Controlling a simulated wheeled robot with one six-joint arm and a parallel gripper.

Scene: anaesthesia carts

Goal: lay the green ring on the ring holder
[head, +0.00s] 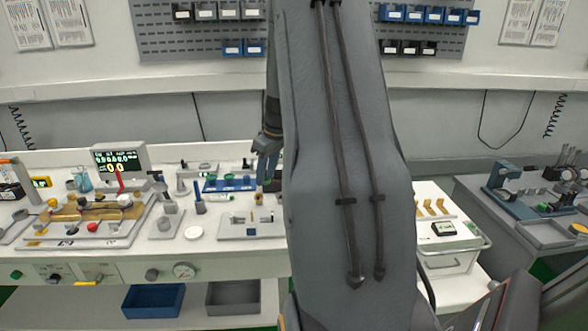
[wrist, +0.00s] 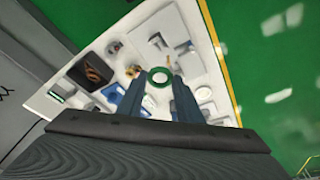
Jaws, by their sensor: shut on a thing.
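My gripper (wrist: 160,82) is shut on the green ring (wrist: 149,79) in the wrist view. The ring sits between the two fingertips, with a pale area showing through its middle. In the head view my gripper (head: 266,172) points down over the back middle of the white bench, just right of a blue tray (head: 243,185). The ring cannot be made out there. I cannot tell for certain which fixture is the ring holder. A pale plate with small upright parts (head: 238,231) lies on the bench in front of my gripper.
A board with brown parts and coloured knobs (head: 120,228) and a small display (head: 122,160) stand at left. A white disc (head: 193,232) lies near the front edge. My arm hides the bench right of the gripper. A grey side table (head: 478,200) stands at right.

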